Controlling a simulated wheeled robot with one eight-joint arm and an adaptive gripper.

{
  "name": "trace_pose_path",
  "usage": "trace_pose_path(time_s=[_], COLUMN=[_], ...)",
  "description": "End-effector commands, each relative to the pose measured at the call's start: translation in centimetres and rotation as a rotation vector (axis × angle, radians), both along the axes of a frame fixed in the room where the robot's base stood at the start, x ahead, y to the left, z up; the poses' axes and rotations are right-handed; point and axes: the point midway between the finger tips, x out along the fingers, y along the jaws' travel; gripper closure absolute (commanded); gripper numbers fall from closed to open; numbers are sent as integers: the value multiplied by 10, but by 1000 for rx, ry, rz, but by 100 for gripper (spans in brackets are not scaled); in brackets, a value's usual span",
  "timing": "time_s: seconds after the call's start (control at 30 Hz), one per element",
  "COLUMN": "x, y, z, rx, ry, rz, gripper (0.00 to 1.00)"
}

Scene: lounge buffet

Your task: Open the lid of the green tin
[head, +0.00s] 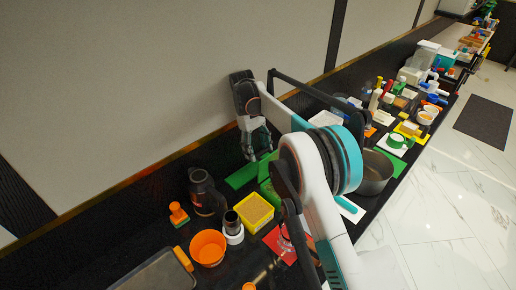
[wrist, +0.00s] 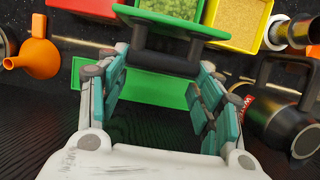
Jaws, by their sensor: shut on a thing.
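The green tin (head: 268,190) stands on the dark counter in the head view, partly hidden by my arm. Its inside or top edge shows at the top of the wrist view (wrist: 172,7). My gripper (wrist: 165,62) is shut on a black bar-like handle (wrist: 165,42) in front of the green panel. My gripper (head: 257,152) is beside the wall in the head view.
A yellow box (head: 255,210), an orange bowl (head: 207,247), a dark jug (head: 205,194) and a black-and-white cylinder (head: 233,228) stand close by. A steel pot (head: 375,172) is behind my arm. The wall closely borders the counter. Many objects crowd its far end.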

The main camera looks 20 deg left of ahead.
Motion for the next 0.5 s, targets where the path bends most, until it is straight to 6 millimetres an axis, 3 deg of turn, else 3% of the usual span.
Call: trace_pose_path(time_s=[0.1, 0.13, 0.2, 0.5], x=[-1, -1, -1, 0], y=[0, 0, 0, 0], z=[-3, -3, -3, -1], rx=[-1, -1, 0, 0], ry=[3, 3, 2, 1], rz=[-1, -1, -1, 0], gripper=[83, 36, 20, 20])
